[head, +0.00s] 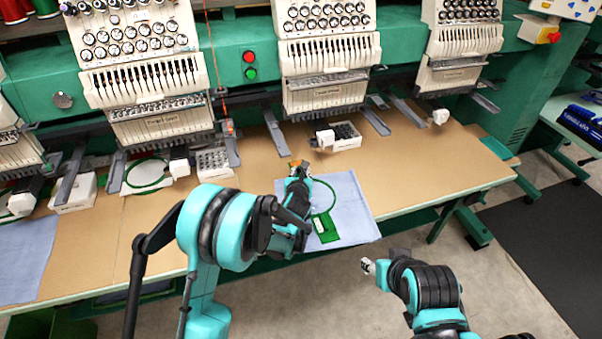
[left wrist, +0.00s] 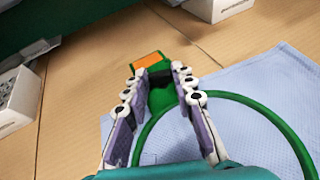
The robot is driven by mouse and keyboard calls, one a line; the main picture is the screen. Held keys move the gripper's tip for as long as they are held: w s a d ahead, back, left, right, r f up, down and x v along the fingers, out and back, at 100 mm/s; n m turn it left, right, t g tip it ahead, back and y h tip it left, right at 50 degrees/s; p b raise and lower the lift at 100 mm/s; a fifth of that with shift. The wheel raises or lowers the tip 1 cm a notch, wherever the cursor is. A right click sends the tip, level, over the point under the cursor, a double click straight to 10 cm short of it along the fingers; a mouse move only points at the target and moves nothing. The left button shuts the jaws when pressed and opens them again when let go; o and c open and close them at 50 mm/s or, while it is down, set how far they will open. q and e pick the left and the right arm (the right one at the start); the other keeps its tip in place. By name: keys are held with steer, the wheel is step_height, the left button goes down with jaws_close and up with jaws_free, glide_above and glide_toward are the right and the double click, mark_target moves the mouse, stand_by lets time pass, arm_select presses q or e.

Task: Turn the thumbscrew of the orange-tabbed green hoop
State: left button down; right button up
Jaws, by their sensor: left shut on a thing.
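The green hoop (head: 334,195) lies on a pale blue cloth (head: 352,193) at the front of the table; much of it is behind my left arm in the head view. In the left wrist view the green hoop (left wrist: 235,97) curves below and right of the fingers. Its orange tab (left wrist: 150,60) is just beyond the fingertips.
Embroidery machine heads (head: 328,75) line the back, with grey arms (head: 276,132) reaching over the brown table (head: 420,170). A white box (head: 346,137) of dark bobbins stands behind the cloth. Another hoop (head: 148,175) lies left.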

arm_select(q)
steer(key=c, duration=1.2)
jaws_free()
steer(key=shift+s, duration=0.1)
steer(key=v, duration=1.1)
steer(key=shift+s+r, duration=0.15)
steer(key=shift+s, duration=0.25)
